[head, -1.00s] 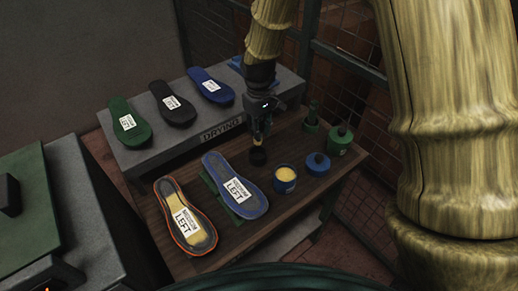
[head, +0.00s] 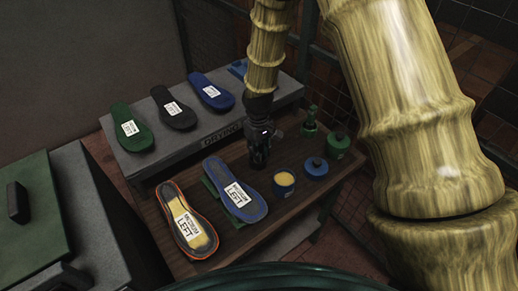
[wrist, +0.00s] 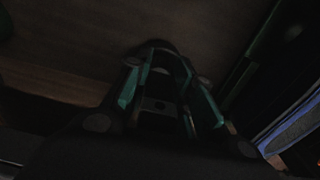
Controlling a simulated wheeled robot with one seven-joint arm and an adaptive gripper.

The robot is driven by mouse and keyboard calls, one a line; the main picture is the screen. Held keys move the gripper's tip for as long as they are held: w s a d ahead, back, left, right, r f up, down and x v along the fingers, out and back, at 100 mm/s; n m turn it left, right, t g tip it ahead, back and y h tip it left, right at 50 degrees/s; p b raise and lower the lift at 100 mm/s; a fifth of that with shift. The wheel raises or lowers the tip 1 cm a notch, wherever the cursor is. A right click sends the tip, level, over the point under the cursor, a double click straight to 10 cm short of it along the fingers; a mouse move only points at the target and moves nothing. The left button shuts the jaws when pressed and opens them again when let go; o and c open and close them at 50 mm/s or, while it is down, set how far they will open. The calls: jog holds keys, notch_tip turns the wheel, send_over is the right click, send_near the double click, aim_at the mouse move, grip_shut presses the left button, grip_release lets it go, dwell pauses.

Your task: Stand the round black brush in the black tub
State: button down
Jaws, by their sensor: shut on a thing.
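My gripper (head: 259,164) points down at the back middle of the wooden table, low over its surface. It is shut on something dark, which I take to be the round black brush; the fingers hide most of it. In the wrist view my gripper (wrist: 168,70) shows green-edged fingers, with a dark rounded shape at their tips. That view is too dark to tell brush from tub. The black tub cannot be made out now in the head view; my gripper covers the spot where a small black round thing showed earlier.
Right of my gripper stand an open blue tub (head: 284,184) with yellow content, a lidded blue tub (head: 316,168), a green tub (head: 338,146) and a green bottle (head: 311,118). Blue (head: 234,190) and orange-edged (head: 187,222) insoles lie left. A grey drying shelf (head: 165,152) stands behind.

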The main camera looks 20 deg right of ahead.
jog(key=shift+f, duration=0.15)
jog(key=c, duration=1.2)
grip_release()
jog(key=shift+a+r+b, duration=0.1)
jog(key=shift+r+b, duration=1.9)
jog(key=shift+r, duration=4.2)
